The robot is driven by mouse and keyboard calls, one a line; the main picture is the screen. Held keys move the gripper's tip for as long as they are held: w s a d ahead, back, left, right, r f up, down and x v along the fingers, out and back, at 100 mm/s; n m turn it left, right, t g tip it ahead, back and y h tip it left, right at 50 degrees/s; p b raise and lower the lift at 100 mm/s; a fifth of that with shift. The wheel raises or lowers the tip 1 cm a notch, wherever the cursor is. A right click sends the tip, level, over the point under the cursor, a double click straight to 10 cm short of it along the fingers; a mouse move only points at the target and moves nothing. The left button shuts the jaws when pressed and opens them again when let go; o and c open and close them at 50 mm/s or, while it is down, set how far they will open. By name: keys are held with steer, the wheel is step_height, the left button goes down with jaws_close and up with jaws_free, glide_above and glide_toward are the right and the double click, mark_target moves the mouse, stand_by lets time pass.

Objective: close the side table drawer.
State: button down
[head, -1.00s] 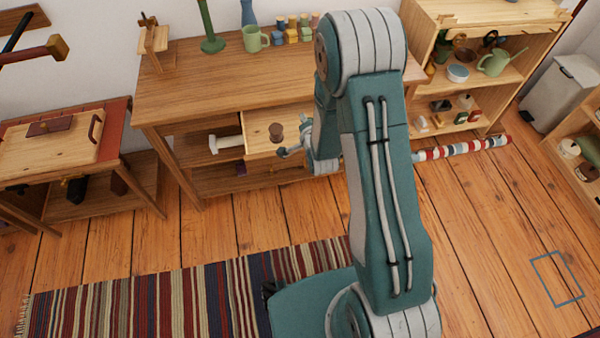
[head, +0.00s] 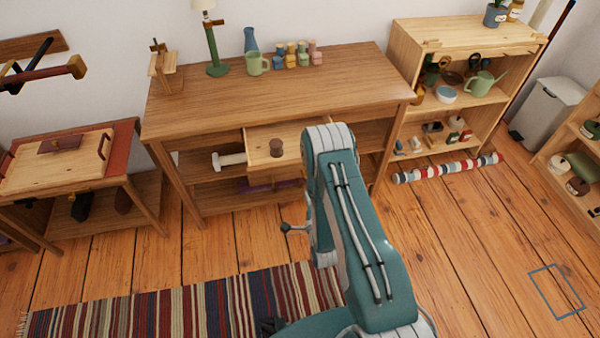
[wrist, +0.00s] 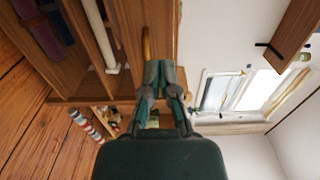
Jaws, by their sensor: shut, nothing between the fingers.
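The side table (head: 300,88) is a long wooden table along the wall in the head view. My arm hides the drawer's right part. My gripper (head: 286,228) is low in front of the table, apart from the drawer, over the floor. In the wrist view my gripper (wrist: 160,82) has its fingers together, with nothing between them, and the table fills the upper left.
A white cylindrical thing (head: 229,160) is left of the drawer. A striped rug (head: 200,305) lies in front. A shelf (head: 470,60) stands at right. Floor between table and rug is clear.

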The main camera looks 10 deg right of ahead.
mark_target(298, 166)
steer(key=w, duration=1)
steer(key=shift+w+a, duration=0.1)
steer(key=shift+w, duration=0.3)
